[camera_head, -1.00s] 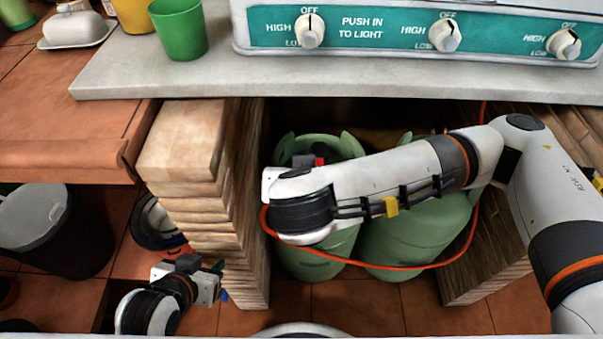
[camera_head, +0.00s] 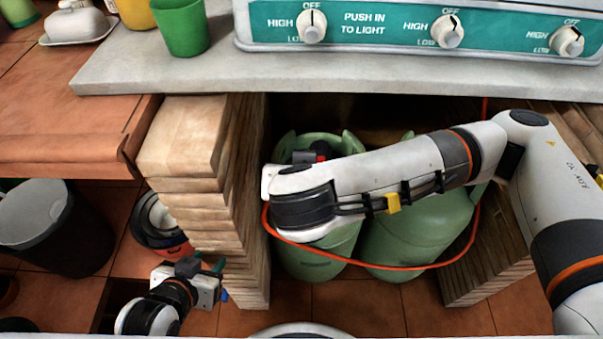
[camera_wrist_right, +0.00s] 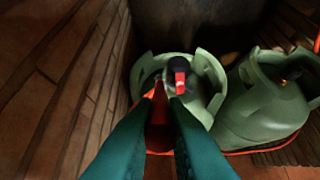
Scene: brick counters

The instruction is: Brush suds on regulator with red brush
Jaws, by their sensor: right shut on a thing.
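The regulator (camera_wrist_right: 180,72), black with a red front, sits on top of the left green gas cylinder (camera_wrist_right: 205,82) in the right wrist view. My right gripper (camera_wrist_right: 168,102) is shut on the red brush (camera_wrist_right: 159,122), which points forward between its teal fingers. The brush tip appears just left of and below the regulator; contact cannot be told. In the head view my right forearm hides this gripper and part of the left cylinder (camera_head: 312,265). My left gripper (camera_head: 219,280) is low at the left, its fingertips apart and empty. No suds are discernible.
A second cylinder (camera_head: 415,232) stands close on the right. An orange hose (camera_head: 440,265) loops around the front. A brick pillar (camera_head: 200,195) bounds the alcove's left side, and the counter (camera_head: 380,78) overhangs it. A dark bin (camera_head: 75,240) and stacked bowls (camera_head: 155,220) stand left.

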